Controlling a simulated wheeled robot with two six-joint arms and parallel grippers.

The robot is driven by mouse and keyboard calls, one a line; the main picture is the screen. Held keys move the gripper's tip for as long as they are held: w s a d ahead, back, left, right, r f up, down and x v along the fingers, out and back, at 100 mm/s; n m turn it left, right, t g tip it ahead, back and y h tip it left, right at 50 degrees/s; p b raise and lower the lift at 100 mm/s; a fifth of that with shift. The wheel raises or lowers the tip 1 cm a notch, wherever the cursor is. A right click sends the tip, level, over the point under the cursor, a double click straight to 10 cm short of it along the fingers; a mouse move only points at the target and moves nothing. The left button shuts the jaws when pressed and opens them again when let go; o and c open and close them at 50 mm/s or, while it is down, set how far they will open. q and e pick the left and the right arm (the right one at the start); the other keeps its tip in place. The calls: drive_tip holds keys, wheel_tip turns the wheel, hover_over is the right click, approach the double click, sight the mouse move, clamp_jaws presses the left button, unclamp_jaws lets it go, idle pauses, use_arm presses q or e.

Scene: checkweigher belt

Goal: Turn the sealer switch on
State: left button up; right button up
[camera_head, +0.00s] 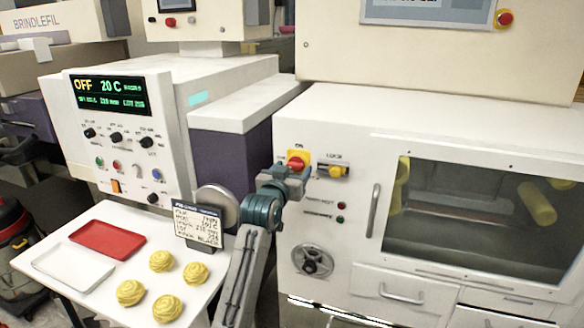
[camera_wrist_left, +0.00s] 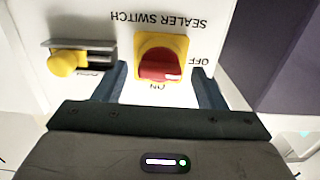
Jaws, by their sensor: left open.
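The sealer switch (camera_wrist_left: 160,62) is a red knob on a yellow plate on the white machine front. In the left wrist view its lettering is upside down. The knob's white mark points right, on the side of the OFF label; the ON label is below the knob. In the head view the switch (camera_head: 297,161) shows just above my left gripper (camera_head: 294,176). My left gripper (camera_wrist_left: 161,75) is open, with one finger on each side of the knob. I cannot tell whether the fingers touch it. My right gripper is not in view.
A yellow knob on a metal latch (camera_wrist_left: 70,63) sits beside the switch; it also shows in the head view (camera_head: 334,171). A handwheel (camera_head: 312,260) and a vertical door handle (camera_head: 373,210) are nearby. A white table (camera_head: 105,222) with a red tray (camera_head: 107,240) and yellow pieces stands left.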

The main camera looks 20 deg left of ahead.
use_arm(q)
drive_tip(key=c, duration=1)
drive_tip(key=shift+m, duration=0.4)
drive_tip(key=m+p, duration=0.1)
drive_tip(key=m, duration=0.6)
drive_tip(key=shift+m+p, duration=0.3)
drive_tip(key=m, duration=0.4)
drive_tip(key=shift+m, duration=0.3)
drive_tip(key=m, duration=0.4)
drive_tip(key=shift+m+p, duration=0.3)
drive_tip(key=shift+m, duration=0.1)
